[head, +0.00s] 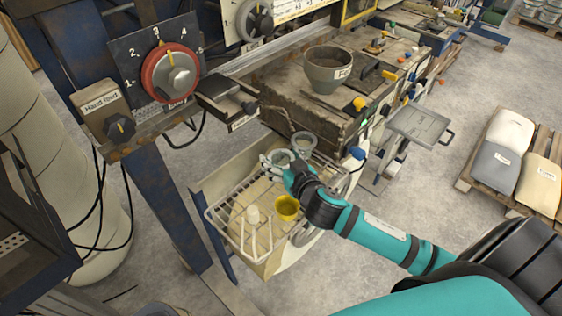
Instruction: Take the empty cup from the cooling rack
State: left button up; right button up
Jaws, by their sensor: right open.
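The cooling rack (232,238) is a pale wire rack over a cream bin, below the machine at the picture's middle. A yellow cup (287,209) stands on it, right of centre. A grey cup (281,157) and another grey round cup or ring (304,141) are at its far end. My right gripper (272,162) is open at the near grey cup, its fingers close beside that cup; I cannot tell whether they touch. My right wrist hides part of the rack. The insides of the grey cups are too small to read clearly. My left gripper is not in view.
A small whitish piece (253,214) stands on the rack. A control panel with a red dial (170,73) overhangs at upper left. A grey pot (328,70) stands on the machine behind. A grey tray (420,125) juts out at right.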

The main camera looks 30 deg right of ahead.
jog(key=shift+w+f, duration=0.1)
jog(key=shift+w, duration=0.2)
jog(key=shift+s, duration=0.1)
jog(key=shift+c, duration=0.4)
jog(key=c, duration=0.8)
